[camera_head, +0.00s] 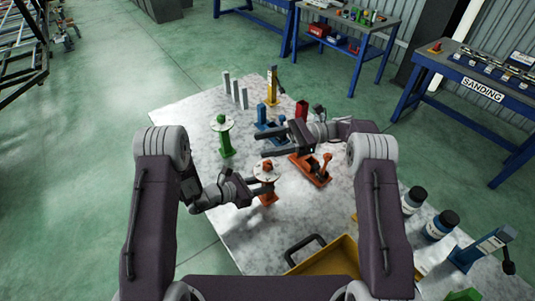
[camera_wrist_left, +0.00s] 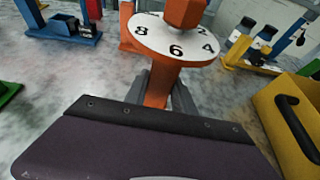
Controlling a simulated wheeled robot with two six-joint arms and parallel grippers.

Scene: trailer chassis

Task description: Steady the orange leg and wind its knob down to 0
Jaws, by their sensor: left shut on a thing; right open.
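The orange leg (camera_head: 268,198) stands upright on the white table. A white numbered dial (camera_head: 262,173) sits near its top, below an orange knob (camera_head: 267,165). In the left wrist view the dial (camera_wrist_left: 174,48) shows 8, 6, 4 and 2, with the knob (camera_wrist_left: 184,12) cut off by the top edge. My left gripper (camera_head: 262,188) is shut on the orange post (camera_wrist_left: 160,88) just below the dial. My right gripper (camera_head: 264,144) is open and empty, its fingers pointing left, beyond the knob and apart from it. I cannot see a pointer on the dial.
A green leg with a dial (camera_head: 224,138) stands behind on the left. A blue fixture (camera_head: 268,128) and an orange-red clamp (camera_head: 311,168) are near my right gripper. A yellow tray (camera_head: 335,262) and bottles (camera_head: 440,225) are at the front right. The table's left part is clear.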

